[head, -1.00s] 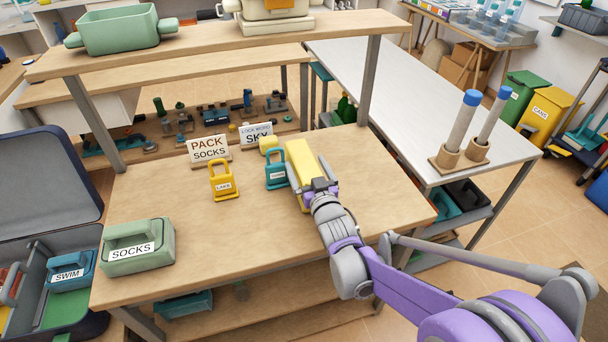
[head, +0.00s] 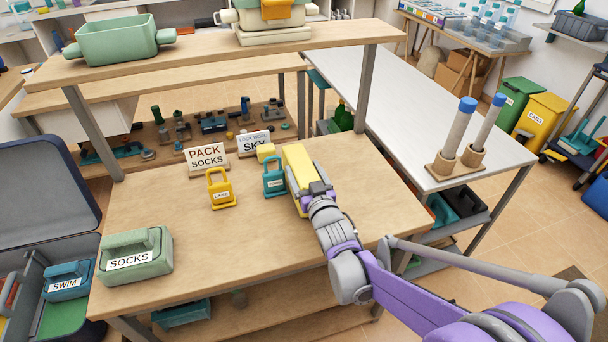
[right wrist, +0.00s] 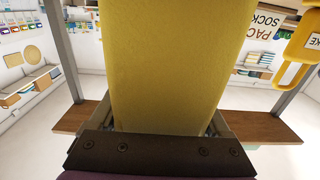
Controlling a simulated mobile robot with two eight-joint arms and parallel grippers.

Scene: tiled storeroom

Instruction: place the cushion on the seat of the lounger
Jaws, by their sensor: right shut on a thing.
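The yellow cushion (head: 298,163) is a long, soft-looking block over the back right part of the wooden table. My right gripper (head: 314,192) is shut on its near end. In the right wrist view the cushion (right wrist: 172,60) fills the middle, between the fingers of my right gripper (right wrist: 168,127). I cannot tell whether the cushion touches the tabletop. I cannot make out a lounger in either view. My left gripper is not in view.
A teal padlock (head: 274,182) stands close left of the cushion, with a yellow padlock (head: 221,194) further left. A green SOCKS case (head: 140,256) is at the front left. The table's middle front (head: 235,245) is clear.

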